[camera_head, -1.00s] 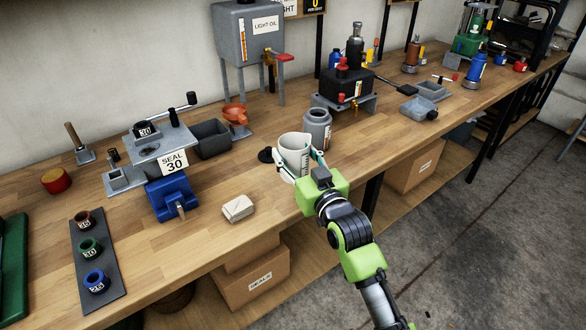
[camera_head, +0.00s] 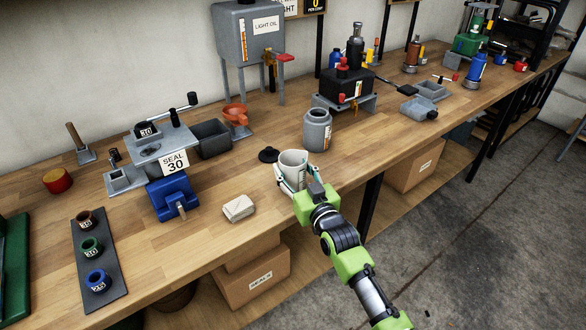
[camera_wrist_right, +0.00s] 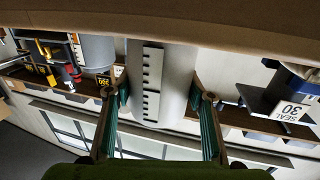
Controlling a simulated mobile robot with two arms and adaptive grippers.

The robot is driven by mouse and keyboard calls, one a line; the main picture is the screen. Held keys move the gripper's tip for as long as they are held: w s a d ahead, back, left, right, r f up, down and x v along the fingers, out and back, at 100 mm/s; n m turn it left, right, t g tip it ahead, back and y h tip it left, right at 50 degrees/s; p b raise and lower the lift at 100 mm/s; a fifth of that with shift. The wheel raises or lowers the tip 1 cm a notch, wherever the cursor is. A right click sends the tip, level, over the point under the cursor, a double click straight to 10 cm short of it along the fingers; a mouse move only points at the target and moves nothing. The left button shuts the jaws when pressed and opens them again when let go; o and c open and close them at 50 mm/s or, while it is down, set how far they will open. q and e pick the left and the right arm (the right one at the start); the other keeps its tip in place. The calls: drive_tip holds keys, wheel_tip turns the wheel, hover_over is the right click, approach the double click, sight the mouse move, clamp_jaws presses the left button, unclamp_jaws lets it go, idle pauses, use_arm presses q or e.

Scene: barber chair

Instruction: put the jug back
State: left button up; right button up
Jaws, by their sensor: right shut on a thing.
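The jug (camera_head: 292,161) is a pale grey-white cup with a black graduated scale. It is upright near the front edge of the bench, between a black disc and my gripper. My right gripper (camera_head: 294,184) is shut on it, with a finger on each side. In the right wrist view, which is upside down, the jug (camera_wrist_right: 160,85) sits between the two green-padded fingers of the right gripper (camera_wrist_right: 160,98). Its base is at or very near the wood; I cannot tell whether it touches. My left gripper is not in view.
A grey open-necked can (camera_head: 317,131) stands behind the jug to the right. The black disc (camera_head: 268,155) lies just behind left. A cream packet (camera_head: 238,208) lies to the left, near the blue vise (camera_head: 172,197). Bare bench (camera_head: 370,150) is free to the right.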

drive_tip(key=o, duration=1.5)
drive_tip(key=shift+f, duration=0.15)
drive_tip(key=shift+s, duration=0.1)
drive_tip(key=v, duration=1.2)
